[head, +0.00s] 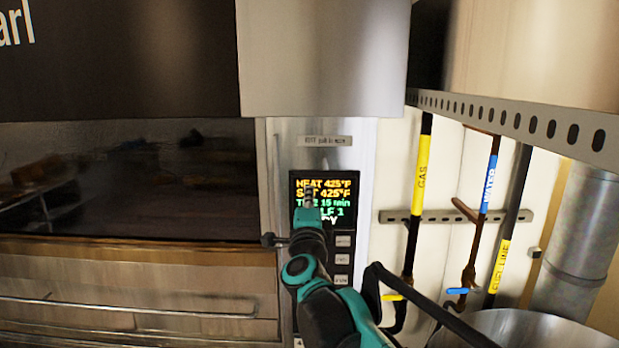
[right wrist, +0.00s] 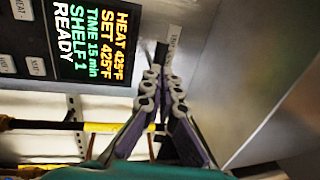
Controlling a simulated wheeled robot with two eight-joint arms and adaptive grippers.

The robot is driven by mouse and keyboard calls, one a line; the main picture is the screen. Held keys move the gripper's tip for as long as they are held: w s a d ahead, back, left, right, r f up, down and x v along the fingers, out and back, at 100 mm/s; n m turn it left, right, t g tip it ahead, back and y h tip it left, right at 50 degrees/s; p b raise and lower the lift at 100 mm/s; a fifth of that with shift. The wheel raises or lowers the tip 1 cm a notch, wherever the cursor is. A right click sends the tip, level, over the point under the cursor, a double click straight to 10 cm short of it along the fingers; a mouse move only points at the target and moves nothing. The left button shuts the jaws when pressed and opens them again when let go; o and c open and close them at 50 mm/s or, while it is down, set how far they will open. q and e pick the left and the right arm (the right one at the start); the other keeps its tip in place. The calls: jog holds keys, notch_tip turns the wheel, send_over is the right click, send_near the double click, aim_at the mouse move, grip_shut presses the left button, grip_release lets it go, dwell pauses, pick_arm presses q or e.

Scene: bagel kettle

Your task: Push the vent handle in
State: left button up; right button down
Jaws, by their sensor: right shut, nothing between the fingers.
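The vent label (head: 325,141) is on the metal strip above the lit control display (head: 335,186). The label also shows edge-on in the right wrist view (right wrist: 173,40). A dark short piece (right wrist: 161,54), which looks like the vent handle, stands just past my right fingertips, beside the label. I cannot tell whether the tips touch it. My right gripper (head: 308,197) is shut and empty, and covers part of the display in the head view. Its two fingers also show in the right wrist view (right wrist: 163,86). The handle is not clear in the head view. My left gripper is not in view.
The dark oven window (head: 120,180) and a long door bar (head: 130,307) are at the left. A metal hood (head: 322,60) juts out above the panel. Gas (head: 422,170) and water (head: 489,185) pipes run down the right wall, near a large metal kettle (head: 530,325).

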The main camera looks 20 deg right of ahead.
aim_at(310, 177)
pick_arm(q)
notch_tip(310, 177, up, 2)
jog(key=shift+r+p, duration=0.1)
jog(key=shift+p, duration=0.75)
pick_arm(e)
jog(key=x, duration=0.6)
jog(key=shift+s, duration=0.1)
jog(key=x, duration=0.4)
jog(key=shift+f+b, duration=0.3)
jog(key=x, duration=0.3)
jog(key=shift+w+f, duration=0.2)
jog(key=shift+f, duration=0.15)
jog(key=shift+w+d, duration=0.15)
jog(key=shift+w, duration=0.1)
jog(key=shift+s+r, duration=0.1)
jog(key=shift+s, duration=0.1)
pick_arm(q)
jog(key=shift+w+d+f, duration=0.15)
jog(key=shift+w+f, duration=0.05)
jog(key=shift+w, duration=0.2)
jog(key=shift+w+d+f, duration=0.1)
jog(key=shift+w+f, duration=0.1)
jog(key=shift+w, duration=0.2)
